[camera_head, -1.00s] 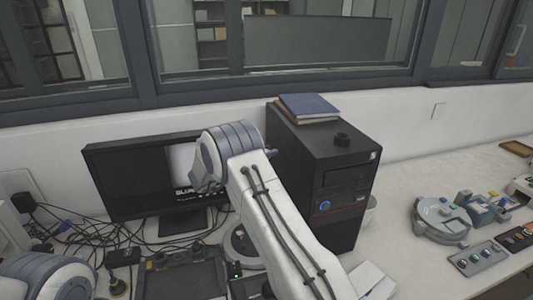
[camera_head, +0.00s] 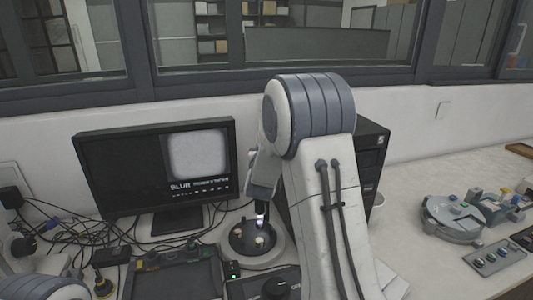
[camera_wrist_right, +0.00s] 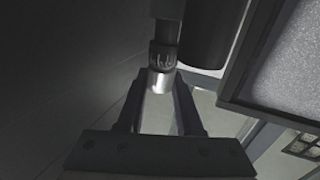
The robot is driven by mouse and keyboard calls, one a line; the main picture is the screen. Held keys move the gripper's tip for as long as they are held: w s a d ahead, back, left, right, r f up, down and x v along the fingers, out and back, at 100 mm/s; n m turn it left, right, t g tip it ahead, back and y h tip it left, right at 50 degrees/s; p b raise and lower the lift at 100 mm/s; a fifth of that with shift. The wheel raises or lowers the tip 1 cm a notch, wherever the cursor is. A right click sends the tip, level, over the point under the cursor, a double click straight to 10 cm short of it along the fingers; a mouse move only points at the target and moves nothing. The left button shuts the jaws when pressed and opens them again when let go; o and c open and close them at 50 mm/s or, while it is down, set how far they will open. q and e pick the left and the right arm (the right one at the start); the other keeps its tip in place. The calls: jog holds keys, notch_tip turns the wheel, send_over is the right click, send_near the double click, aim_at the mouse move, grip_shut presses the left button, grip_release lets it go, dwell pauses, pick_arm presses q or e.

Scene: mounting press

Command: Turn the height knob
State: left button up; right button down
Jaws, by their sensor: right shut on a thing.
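My right gripper (camera_wrist_right: 160,88) shows in the wrist view with its two fingers on either side of the bright lower end of a dark upright cylinder with a ridged ring (camera_wrist_right: 163,58), which looks like the height knob. The jaws are shut on it. In the head view, my right arm hides most of the stand behind it, and the contact there is too small to make out. A round black stage (camera_head: 243,240) with a pale base and a few small pieces stands below, with a bright light just above it. My left gripper is not in view; only part of my left arm shows.
A monitor (camera_head: 157,170) stands left of the stage, its picture reading "BLUR"; its screen also fills the wrist view's right side (camera_wrist_right: 285,60). Loose cables lie at the left. Control boxes (camera_head: 178,278) are in front, a computer tower (camera_head: 370,150) behind my arm.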

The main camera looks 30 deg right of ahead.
jog(key=shift+n+t+y+b, duration=0.5)
jog(key=shift+n+y+b, duration=0.2)
jog(key=shift+y+b, duration=0.2)
jog(key=c, duration=0.6)
grip_release()
jog(key=shift+o, duration=0.2)
jog(key=shift+s+a, duration=0.15)
jog(key=shift+s, duration=0.15)
jog(key=b+v, duration=0.3)
jog(key=v, duration=0.6)
jog(key=shift+s, duration=0.4)
jog(key=shift+a, duration=0.15)
